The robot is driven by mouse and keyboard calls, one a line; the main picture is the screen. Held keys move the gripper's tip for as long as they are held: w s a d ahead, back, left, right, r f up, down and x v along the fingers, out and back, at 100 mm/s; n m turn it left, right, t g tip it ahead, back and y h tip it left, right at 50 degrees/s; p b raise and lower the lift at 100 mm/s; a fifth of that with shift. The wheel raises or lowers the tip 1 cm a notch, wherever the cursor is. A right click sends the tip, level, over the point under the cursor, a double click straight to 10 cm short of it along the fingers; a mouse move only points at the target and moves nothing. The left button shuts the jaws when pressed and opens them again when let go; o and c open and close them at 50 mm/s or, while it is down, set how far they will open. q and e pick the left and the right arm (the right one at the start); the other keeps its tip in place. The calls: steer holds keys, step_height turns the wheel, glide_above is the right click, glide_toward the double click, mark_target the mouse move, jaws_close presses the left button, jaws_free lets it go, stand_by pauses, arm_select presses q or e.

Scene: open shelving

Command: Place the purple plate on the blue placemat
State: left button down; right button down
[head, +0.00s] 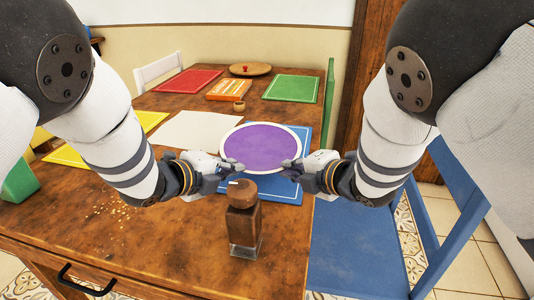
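The round purple plate (262,145) with a white rim is in the middle of the head view. It overlaps the blue placemat (262,188) in the picture, and its left part reaches past the mat toward the white placemat. My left gripper (236,166) is at the plate's near left rim and looks closed on it. My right gripper (289,166) is at the near right rim and looks closed on it too. The plate hides much of the blue mat. I cannot tell exactly how high the plate is above it.
A wooden pepper mill (243,215) stands just in front of the plate. White (190,130), yellow (150,121), red (188,81) and green (292,88) placemats lie around. An orange box (229,89) and a round wooden board (250,70) are at the back. A blue chair (365,235) is at right.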

mark_target(289, 192)
arm_select(q)
steer(key=shift+d+f, duration=0.1)
steer(key=shift+d, duration=0.15)
arm_select(e)
steer(key=shift+a, duration=0.35)
